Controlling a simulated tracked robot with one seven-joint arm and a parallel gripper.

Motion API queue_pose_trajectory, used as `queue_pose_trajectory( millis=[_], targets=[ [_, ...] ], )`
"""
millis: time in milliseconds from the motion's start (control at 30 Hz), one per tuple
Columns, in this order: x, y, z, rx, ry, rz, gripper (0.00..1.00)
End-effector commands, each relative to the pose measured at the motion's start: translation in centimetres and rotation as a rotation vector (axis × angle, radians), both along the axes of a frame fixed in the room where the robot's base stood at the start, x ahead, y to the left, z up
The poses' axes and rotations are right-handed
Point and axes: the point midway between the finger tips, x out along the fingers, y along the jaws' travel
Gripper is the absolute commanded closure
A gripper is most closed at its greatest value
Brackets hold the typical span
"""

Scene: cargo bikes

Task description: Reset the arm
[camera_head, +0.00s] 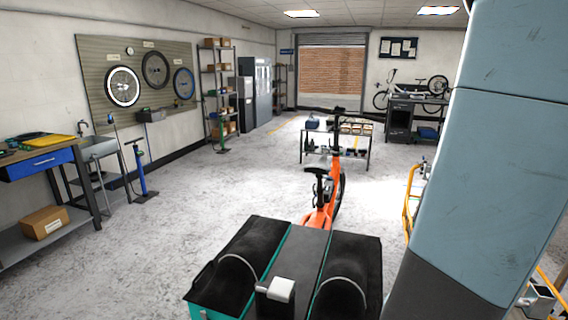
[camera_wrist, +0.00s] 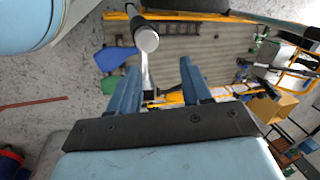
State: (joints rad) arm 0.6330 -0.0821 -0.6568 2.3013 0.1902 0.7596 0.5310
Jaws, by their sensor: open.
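My gripper (camera_wrist: 160,82) shows in the wrist view with its two blue fingers spread apart. It is open and I see nothing held between them. A grey metal bar with a round end (camera_wrist: 146,40) shows beyond the left finger and runs down toward the gap; I cannot tell how far off it is. In the head view my pale blue arm (camera_head: 490,150) stands upright across the right side and hides part of the room. My gripper is outside the head view.
A workbench (camera_head: 42,163) lines the left wall. A yellow frame (camera_head: 410,195) is at right. The left-centre floor is clear.

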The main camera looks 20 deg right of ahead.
Motion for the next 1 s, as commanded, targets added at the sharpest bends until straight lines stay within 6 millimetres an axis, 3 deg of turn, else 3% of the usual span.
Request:
queue_pose_trajectory(
  millis=[33, 200, 400, 567, 700, 833, 1000],
  targets=[
    [2.3, 1.9, 1.0, -0.017, -0.017, 0.106, 0.52],
    [8.3, 8.8, 3.8, -0.082, -0.053, 0.46, 0.52],
    [12.3, 17.9, 6.9, -0.187, -0.082, 0.869, 0.52],
    [13.2, 25.2, 9.0, -0.294, -0.097, 1.185, 0.52],
    [12.5, 31.2, 10.3, -0.402, -0.101, 1.448, 0.52],
    [11.1, 35.5, 11.1, -0.5, -0.099, 1.649, 0.52],
    [9.6, 38.5, 11.5, -0.589, -0.092, 1.802, 0.52]
  ],
)
